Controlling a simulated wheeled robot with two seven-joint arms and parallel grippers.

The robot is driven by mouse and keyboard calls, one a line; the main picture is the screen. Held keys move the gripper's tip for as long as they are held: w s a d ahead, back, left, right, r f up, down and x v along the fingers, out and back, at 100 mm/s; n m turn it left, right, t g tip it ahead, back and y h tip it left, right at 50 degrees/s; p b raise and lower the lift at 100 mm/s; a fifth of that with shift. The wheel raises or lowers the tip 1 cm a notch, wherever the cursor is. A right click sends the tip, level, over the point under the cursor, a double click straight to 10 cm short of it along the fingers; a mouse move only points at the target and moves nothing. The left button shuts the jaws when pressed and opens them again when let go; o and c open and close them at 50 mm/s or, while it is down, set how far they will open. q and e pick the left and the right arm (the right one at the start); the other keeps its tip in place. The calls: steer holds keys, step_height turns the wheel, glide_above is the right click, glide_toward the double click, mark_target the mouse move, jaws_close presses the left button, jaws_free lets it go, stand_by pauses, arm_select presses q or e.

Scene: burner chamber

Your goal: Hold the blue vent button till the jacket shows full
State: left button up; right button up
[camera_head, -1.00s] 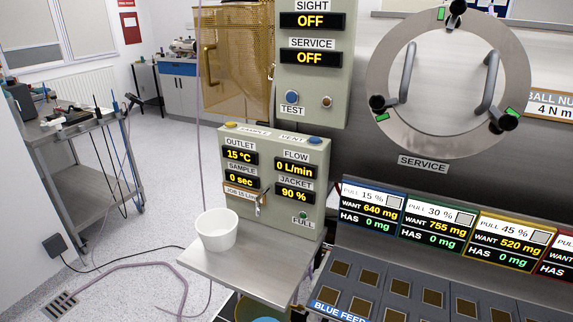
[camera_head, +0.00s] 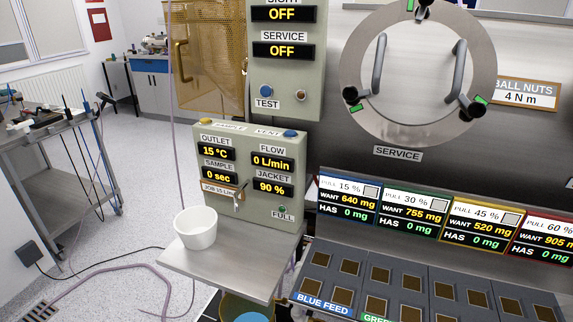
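The blue vent button (camera_head: 290,134) sits on the top right edge of the small grey-green control panel (camera_head: 218,195), beside the word VENT. Nothing touches it. The jacket display (camera_head: 272,187) on that panel reads 90 %, and the flow display (camera_head: 272,161) reads 0 L/min. The FULL lamp (camera_head: 283,210) is a small green dome; I cannot tell if it is lit. Outlet reads 15 °C and sample 0 sec. Neither of my grippers shows in the head view.
A white cup (camera_head: 196,229) stands on the steel shelf (camera_head: 225,263) below the panel. An upper panel (camera_head: 286,75) with a blue TEST button hangs above. A round service hatch (camera_head: 372,124) and the feed displays (camera_head: 412,208) are to the right. A cart (camera_head: 75,195) stands left.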

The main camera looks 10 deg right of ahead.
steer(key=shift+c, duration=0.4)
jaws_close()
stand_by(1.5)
